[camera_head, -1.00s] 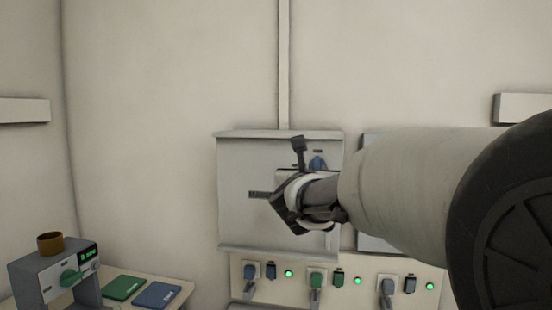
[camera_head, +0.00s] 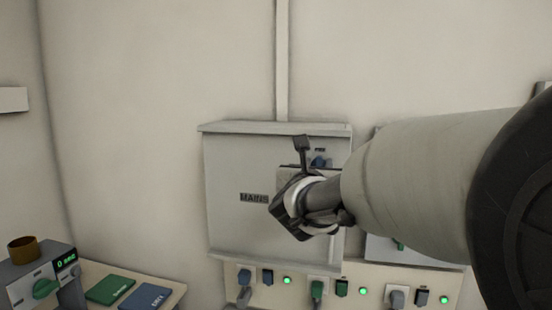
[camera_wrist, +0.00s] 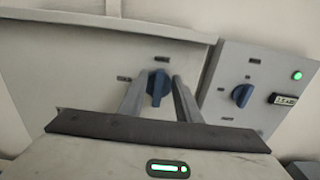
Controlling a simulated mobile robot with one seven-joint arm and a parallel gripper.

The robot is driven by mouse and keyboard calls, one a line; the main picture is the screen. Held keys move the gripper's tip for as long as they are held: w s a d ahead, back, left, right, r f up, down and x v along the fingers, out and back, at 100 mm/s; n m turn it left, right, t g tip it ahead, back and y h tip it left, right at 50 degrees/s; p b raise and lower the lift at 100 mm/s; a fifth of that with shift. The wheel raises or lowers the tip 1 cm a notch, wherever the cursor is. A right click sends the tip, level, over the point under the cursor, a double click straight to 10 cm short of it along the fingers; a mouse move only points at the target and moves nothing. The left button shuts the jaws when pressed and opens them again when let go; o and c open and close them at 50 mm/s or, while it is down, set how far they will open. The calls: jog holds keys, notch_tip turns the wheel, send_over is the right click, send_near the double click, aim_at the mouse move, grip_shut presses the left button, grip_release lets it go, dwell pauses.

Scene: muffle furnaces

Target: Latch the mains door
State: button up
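The mains door (camera_head: 235,170) is the grey front of a wall box, marked "MAINS", and it looks closed or nearly closed. A blue latch knob (camera_head: 319,161) sits at its upper right. In the wrist view the same blue knob (camera_wrist: 158,84) shows between the two fingers, with its grip roughly upright. My gripper (camera_wrist: 158,90) is open, its fingers on either side of the knob; I cannot tell whether they touch it. In the head view my gripper (camera_head: 297,180) and arm hide the door's right part.
A second grey box with a blue knob (camera_wrist: 243,95) and green lamp stands right of the mains box. Below runs a socket panel (camera_head: 330,272) with plugs and green lamps. At lower left are a device with a brown cup (camera_head: 23,249), a green book (camera_head: 109,289) and a blue book (camera_head: 146,297).

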jog(key=shift+w, duration=0.2)
jog(key=shift+s, duration=0.1)
grip_shut()
